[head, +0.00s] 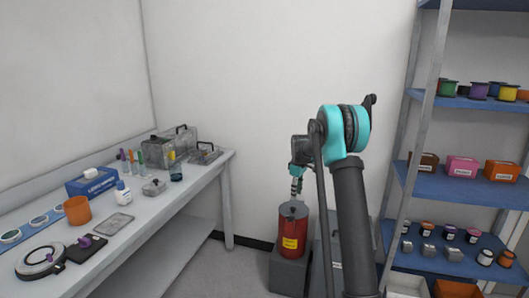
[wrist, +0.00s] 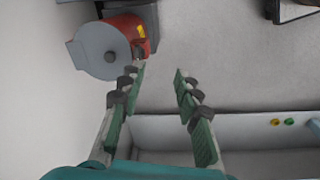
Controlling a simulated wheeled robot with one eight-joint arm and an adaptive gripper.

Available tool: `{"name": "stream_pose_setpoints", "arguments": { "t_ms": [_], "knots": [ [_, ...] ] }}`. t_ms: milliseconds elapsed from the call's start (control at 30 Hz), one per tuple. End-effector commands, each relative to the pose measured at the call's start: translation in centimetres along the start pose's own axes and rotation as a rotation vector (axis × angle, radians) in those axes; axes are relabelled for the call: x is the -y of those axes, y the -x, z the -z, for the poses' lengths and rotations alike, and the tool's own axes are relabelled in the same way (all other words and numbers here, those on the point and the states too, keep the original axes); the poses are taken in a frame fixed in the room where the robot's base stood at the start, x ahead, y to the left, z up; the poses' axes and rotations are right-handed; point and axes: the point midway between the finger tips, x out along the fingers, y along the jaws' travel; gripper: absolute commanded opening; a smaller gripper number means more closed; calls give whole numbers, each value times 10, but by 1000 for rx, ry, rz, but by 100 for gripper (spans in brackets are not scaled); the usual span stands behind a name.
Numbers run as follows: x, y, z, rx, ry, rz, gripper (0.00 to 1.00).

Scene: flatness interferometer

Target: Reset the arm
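My gripper (wrist: 158,72) is open in the wrist view, with its two green-padded fingers apart and nothing between them. In the head view my teal and dark grey arm stands right of centre, and the gripper (head: 296,185) hangs down above or in front of a red canister (head: 293,230). In the wrist view the canister's grey lid (wrist: 100,50) and red side lie up and left of the fingertips. The left fingertip appears close to the canister; I cannot tell if they touch.
The red canister stands on a grey block (head: 288,272). A white bench (head: 150,215) on the left holds an orange cup (head: 77,210), a blue box (head: 91,183), metal cases (head: 178,145) and small tools. Blue shelves (head: 460,184) with spools and boxes stand at the right.

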Motion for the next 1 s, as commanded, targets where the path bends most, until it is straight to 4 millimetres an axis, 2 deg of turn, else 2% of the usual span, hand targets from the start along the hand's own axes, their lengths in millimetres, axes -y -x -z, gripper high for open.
{"name": "stream_pose_setpoints", "arguments": {
  "t_ms": [33, 200, 500, 767, 1000],
  "knots": [
    [12, 11, -11, -6, -34, -8, 33],
    [52, 38, -46, -33, -164, -37, 33],
    [134, 67, -114, -88, -391, -81, 33],
    [215, 71, -178, -144, -586, -110, 33],
    [292, 57, -237, -200, -765, -129, 33]
  ]
}}
